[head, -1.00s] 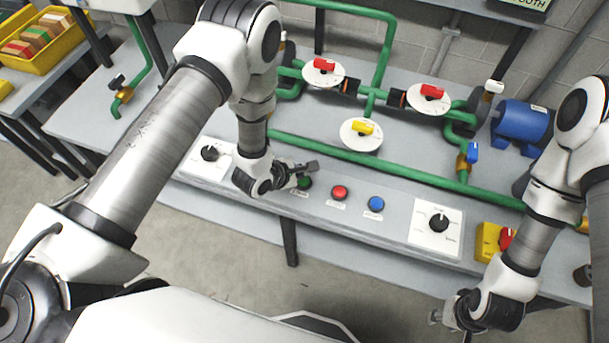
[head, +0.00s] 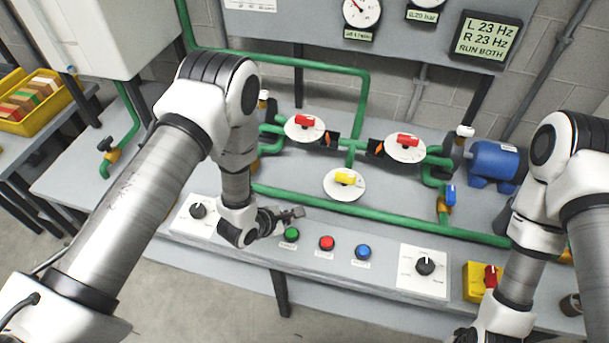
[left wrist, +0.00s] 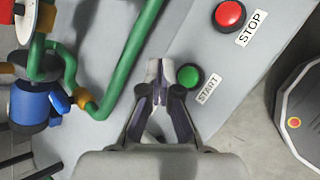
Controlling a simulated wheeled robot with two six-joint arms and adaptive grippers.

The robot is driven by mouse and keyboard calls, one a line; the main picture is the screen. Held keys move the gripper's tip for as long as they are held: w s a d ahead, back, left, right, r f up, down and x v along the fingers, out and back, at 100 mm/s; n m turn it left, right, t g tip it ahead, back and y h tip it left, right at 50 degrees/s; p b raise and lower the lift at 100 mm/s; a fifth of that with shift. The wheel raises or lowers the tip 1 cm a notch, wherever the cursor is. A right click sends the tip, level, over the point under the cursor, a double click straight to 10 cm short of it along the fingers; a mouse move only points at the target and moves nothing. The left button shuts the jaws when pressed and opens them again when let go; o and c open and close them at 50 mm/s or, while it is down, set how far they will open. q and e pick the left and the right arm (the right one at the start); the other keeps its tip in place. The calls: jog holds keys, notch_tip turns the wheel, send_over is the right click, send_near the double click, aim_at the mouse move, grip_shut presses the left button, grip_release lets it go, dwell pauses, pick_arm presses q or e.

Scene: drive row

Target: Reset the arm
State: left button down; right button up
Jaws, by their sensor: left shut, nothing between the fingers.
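My left gripper (head: 292,215) is over the front edge of the bench, just beside the green START button (head: 291,234). In the left wrist view its fingertips (left wrist: 162,72) are together with nothing held, and the green button (left wrist: 189,76) shows right beside them. I cannot tell whether a finger touches the button. My left arm reaches in across the left side of the head view. My right arm hangs at the right of the head view; its gripper is cut off by the bottom edge.
Red (head: 327,243) and blue (head: 363,251) buttons sit right of the green one, then a white dial (head: 424,266) and a yellow box with a red switch (head: 490,276). Green pipes (head: 380,222) with valves and a blue motor (head: 495,165) stand behind. A display (head: 486,38) reads "RUN BOTH".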

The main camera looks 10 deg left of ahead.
pick_arm(q)
jog(key=shift+f, duration=0.1)
jog(key=shift+n, duration=0.3)
jog(key=f+b, duration=0.1)
jog(key=s+a+f+b, duration=0.1)
jog(key=s+f+b, duration=0.1)
jog(key=f, duration=0.1)
jog(key=shift+s+a+f+b, duration=0.1)
jog(key=shift+a+b, duration=0.2)
jog(key=s+a+f+m+g, duration=0.1)
jog(key=s, duration=0.1)
jog(key=s+a+f+g+y+b, duration=0.1)
jog(key=s+f, duration=0.1)
jog(key=s, duration=0.1)
jog(key=s+a+f+m+y+b, duration=0.1)
jog(key=s+a, duration=0.1)
jog(key=s, duration=0.1)
jog(key=shift+f+m+g, duration=0.2)
jog(key=shift+m+g, duration=0.1)
jog(key=shift+g, duration=0.1)
jog(key=s+a+m+g+y, duration=0.1)
jog(key=s+a+m+g, duration=0.1)
jog(key=s+m, duration=0.6)
jog(key=s+a+m+g+y+b, duration=0.1)
jog(key=s+a+m+g, duration=0.1)
jog(key=s+m, duration=0.6)
jog(key=m+g, duration=0.1)
jog(key=m, duration=0.2)
jog(key=shift+f, duration=0.15)
